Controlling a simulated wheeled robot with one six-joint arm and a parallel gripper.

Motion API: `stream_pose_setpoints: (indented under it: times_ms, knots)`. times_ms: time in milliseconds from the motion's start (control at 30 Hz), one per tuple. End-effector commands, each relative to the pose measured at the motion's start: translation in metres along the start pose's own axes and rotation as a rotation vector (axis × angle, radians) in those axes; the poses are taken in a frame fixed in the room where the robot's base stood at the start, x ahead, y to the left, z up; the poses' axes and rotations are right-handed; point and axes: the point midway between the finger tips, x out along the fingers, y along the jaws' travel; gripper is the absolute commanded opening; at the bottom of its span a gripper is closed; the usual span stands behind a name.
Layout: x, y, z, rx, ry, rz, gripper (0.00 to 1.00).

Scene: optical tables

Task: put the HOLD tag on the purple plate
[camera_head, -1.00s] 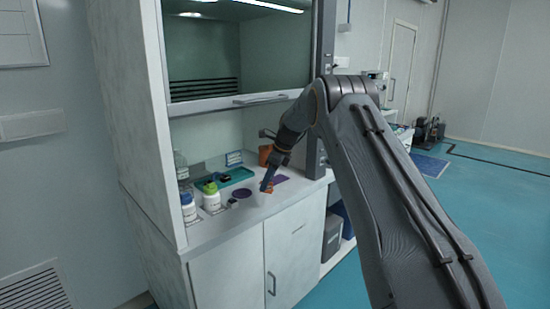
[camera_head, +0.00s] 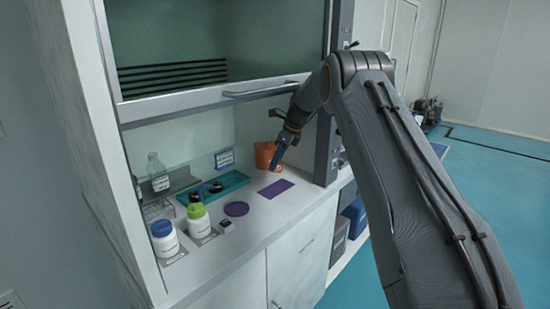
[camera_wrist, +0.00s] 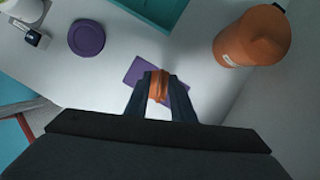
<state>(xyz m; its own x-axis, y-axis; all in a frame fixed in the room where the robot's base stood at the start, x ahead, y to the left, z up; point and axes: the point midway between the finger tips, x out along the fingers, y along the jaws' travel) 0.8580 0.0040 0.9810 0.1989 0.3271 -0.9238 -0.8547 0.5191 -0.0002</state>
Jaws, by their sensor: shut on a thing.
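My gripper (camera_wrist: 158,92) is shut on a small orange piece (camera_wrist: 158,84), which I take to be the HOLD tag; no lettering on it can be read. In the wrist view it hangs over a flat purple rectangle (camera_wrist: 136,70), partly covering it. The gap between them cannot be judged. A round purple plate (camera_wrist: 86,37) lies to the left, apart from the gripper. In the head view my gripper (camera_head: 277,165) is above the far side of the purple rectangle (camera_head: 275,188), and the round purple plate (camera_head: 236,209) lies to its left.
An orange container (camera_head: 263,153) stands close behind my gripper. A teal tray (camera_head: 232,181) with dark items is to the left. A green-capped bottle (camera_head: 198,222) and a blue-capped bottle (camera_head: 165,241) stand further left. The hood's sash (camera_head: 215,98) hangs above.

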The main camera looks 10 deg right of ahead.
Motion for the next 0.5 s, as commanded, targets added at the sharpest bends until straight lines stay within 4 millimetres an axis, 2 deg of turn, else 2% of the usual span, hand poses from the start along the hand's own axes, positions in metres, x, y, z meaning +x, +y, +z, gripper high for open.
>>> stream_pose_setpoints:
  times_ms: [267,500]
  knots:
    - [0.011,-0.004,-0.011,0.007,0.0,-0.003,0.0]
    - [0.035,-0.003,-0.02,0.007,0.0,-0.002,0.0]
